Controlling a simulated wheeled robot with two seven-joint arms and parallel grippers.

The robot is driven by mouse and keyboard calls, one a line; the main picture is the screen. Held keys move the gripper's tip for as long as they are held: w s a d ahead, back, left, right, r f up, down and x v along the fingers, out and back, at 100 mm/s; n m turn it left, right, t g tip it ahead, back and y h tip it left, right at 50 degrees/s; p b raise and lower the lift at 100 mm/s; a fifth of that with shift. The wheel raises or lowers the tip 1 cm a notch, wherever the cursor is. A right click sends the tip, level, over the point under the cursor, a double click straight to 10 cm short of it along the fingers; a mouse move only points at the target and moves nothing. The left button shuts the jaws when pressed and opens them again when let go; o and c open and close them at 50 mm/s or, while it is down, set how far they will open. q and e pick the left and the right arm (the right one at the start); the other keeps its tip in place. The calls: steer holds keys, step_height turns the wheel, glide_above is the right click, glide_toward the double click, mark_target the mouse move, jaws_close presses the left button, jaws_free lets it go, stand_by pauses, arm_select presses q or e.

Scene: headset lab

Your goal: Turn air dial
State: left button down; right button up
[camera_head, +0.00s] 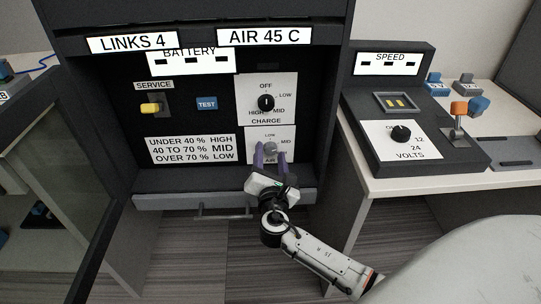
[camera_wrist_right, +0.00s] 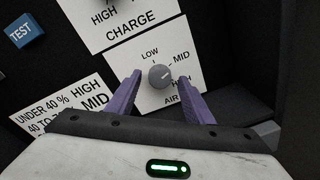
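The air dial is a round grey knob (camera_wrist_right: 160,76) on a white plate marked LOW, MID, HIGH and AIR; in the head view the knob (camera_head: 270,147) is partly covered by my gripper. In the wrist view its pale pointer mark seems to face right, toward MID. My right gripper (camera_head: 271,158) is open, its purple fingers (camera_wrist_right: 155,98) spread to either side of the knob, with a visible gap on both sides. The fingers reach toward the panel; whether they touch the plate I cannot tell. My left gripper is not in view.
Above the air plate is the black charge dial (camera_head: 266,102). Left of it are the blue TEST button (camera_head: 207,103) and the yellow service switch (camera_head: 151,108). A side console with a volts dial (camera_head: 401,133) stands at right. A drawer handle (camera_head: 222,214) is below.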

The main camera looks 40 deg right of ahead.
arm_select(q)
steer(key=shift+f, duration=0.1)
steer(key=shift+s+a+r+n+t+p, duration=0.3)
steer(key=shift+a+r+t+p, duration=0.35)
steer(key=shift+p, duration=0.5)
arm_select(e)
steer(key=v, duration=1)
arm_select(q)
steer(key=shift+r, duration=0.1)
arm_select(e)
steer(key=shift+s, duration=0.15)
